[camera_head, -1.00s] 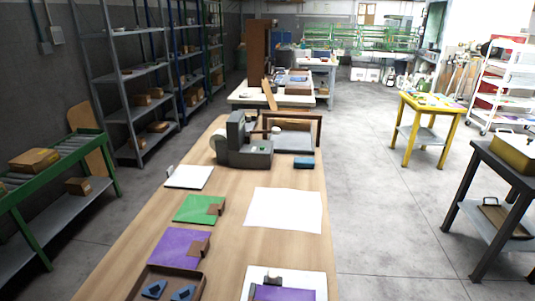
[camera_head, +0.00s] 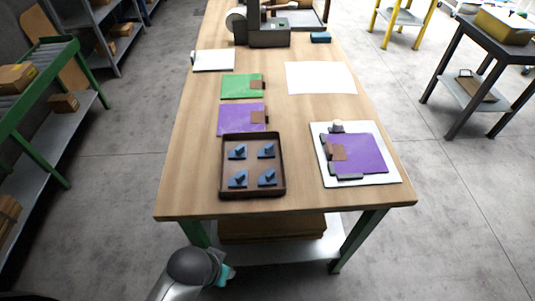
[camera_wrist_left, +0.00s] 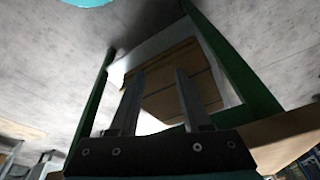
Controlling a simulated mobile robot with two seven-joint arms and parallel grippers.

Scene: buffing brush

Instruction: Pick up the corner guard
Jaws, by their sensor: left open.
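Several small blue corner guards (camera_head: 238,152) lie apart from each other in a brown tray (camera_head: 282,178) near the table's front edge. Each has a flat plate with a raised part. My left gripper (camera_head: 226,273) is low in front of the table, below the tabletop and away from the tray; its fingers are hard to make out in the head view. In the left wrist view its two fingers (camera_wrist_left: 160,78) are apart with nothing between them. The corner guards do not show there. My right gripper is not in view.
The wooden table (camera_head: 300,205) has green legs and a lower shelf holding a cardboard box (camera_head: 270,228). A white board (camera_head: 393,175) with a purple sheet (camera_head: 365,155) lies right of the tray. Purple and green (camera_head: 238,86) sheets lie behind it. The tabletop between tray and board is clear.

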